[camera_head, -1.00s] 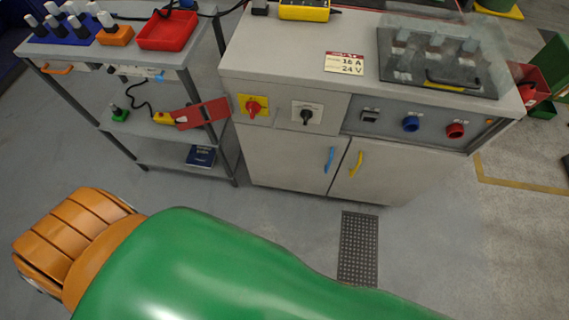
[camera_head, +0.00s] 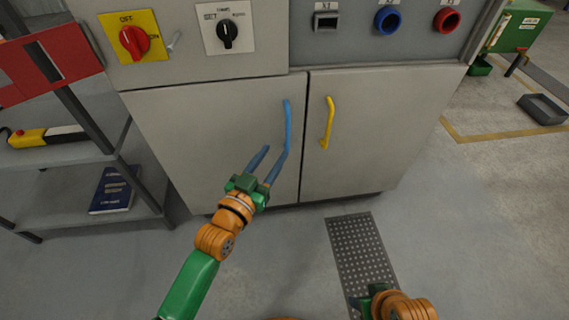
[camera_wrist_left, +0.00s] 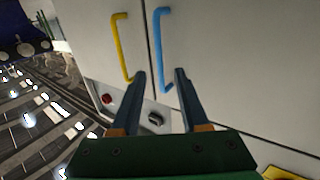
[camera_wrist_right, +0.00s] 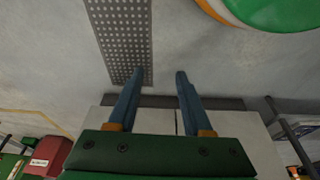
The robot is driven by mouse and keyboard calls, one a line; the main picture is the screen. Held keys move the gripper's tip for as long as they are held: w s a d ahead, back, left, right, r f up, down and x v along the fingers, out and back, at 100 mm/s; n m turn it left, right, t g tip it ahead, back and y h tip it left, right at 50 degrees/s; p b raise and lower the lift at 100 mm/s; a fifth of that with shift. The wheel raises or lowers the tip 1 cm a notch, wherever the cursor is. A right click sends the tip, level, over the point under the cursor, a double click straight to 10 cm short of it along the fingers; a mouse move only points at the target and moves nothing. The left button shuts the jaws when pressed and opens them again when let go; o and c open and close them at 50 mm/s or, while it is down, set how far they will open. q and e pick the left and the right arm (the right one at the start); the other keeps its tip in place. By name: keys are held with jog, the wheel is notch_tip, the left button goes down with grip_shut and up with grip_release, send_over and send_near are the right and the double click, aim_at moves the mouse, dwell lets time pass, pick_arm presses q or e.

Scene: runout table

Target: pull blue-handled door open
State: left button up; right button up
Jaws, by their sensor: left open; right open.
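The blue handle (camera_head: 288,125) is an upright bar on the left cabinet door (camera_head: 215,135), which is closed flush with the cabinet front. My left gripper (camera_head: 274,151) is open, just below and left of the handle's lower part. In the left wrist view, one end of the blue handle (camera_wrist_left: 157,45) shows between the spread fingers (camera_wrist_left: 160,73); I cannot tell whether the fingers are around it in depth. My right gripper (camera_wrist_right: 159,73) is open and empty low over the floor.
A yellow handle (camera_head: 328,122) sits on the right door (camera_head: 375,125), close beside the blue one. Knobs and sockets line the panel above. A grey shelf (camera_head: 75,155) with a blue book (camera_head: 113,190) stands left. A perforated floor plate (camera_head: 361,250) lies in front; the floor around is clear.

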aim_at(287, 133)
pick_arm(q)
jog(key=shift+r+b+x, duration=0.2)
jog(key=shift+b+x, duration=0.1)
jog(key=shift+x, duration=0.8)
jog(key=shift+b+x, duration=0.4)
jog(key=shift+x, duration=0.8)
jog(key=shift+b+x, duration=0.45)
jog(key=shift+x, duration=0.6)
jog(key=shift+w+r, duration=0.1)
jog(key=shift+w, duration=0.05)
pick_arm(e)
jog(key=w+a+r+t+y, duration=0.1)
jog(key=w+a+r+t, duration=0.2)
jog(key=w+r+t, duration=0.5)
jog(key=shift+w+a+r+y, duration=0.15)
jog(key=shift+w+r+y, duration=0.25)
jog(key=shift+w+r, duration=1.1)
jog(key=shift+w+f, duration=0.35)
pick_arm(q)
grip_shut()
